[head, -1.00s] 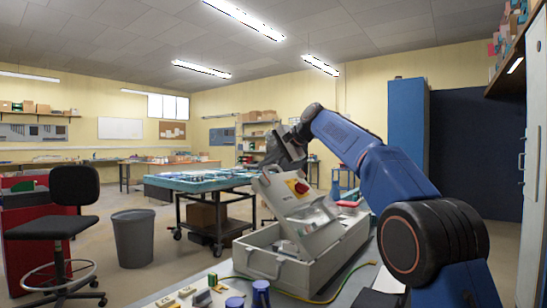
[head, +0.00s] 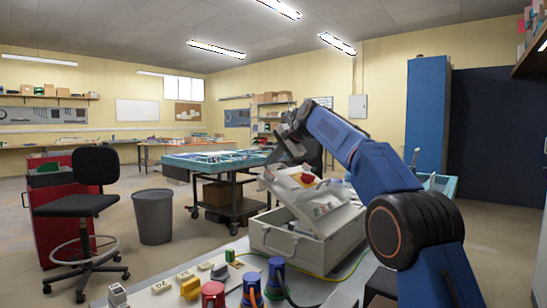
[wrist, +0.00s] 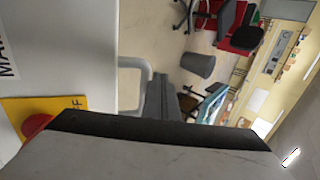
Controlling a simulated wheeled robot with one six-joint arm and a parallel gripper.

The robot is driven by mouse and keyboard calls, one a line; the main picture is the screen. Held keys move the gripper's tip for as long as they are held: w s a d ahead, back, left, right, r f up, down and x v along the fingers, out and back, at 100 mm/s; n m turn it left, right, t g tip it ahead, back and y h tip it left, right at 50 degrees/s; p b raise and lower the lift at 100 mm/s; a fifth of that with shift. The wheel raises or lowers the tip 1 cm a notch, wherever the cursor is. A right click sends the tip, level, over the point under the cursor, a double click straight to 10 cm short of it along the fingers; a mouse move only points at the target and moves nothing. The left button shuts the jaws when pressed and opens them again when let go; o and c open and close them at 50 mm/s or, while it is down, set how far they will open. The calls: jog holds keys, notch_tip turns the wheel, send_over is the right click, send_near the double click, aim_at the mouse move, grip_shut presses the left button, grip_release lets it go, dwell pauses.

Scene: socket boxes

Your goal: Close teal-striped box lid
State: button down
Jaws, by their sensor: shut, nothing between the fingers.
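The grey box (head: 325,249) stands on the bench with a handle on its front. Its hinged lid (head: 281,187) is open and tilted above it, with a red knob on a yellow plate. No teal stripe can be made out. My gripper (head: 277,161) is shut and empty, at the raised end of the lid; I cannot tell whether it touches. In the wrist view the pale lid panel (wrist: 65,50) fills the left, with a grey handle beside it. The dark fingers (wrist: 167,98) are close to this handle. My gripper's body covers the lower part of that view.
Blue (head: 276,278) and red (head: 213,294) plugs stand on the near bench, with a row of small sockets to their left. A yellow-green cable runs along the box's front. A teal-topped cart (head: 213,161) stands behind. A bin and chair are at left.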

jog(key=w+a+f, duration=0.2)
jog(key=a+f, duration=0.1)
jog(key=f, duration=0.6)
jog(key=shift+f, duration=0.3)
jog(key=shift+w, duration=0.1)
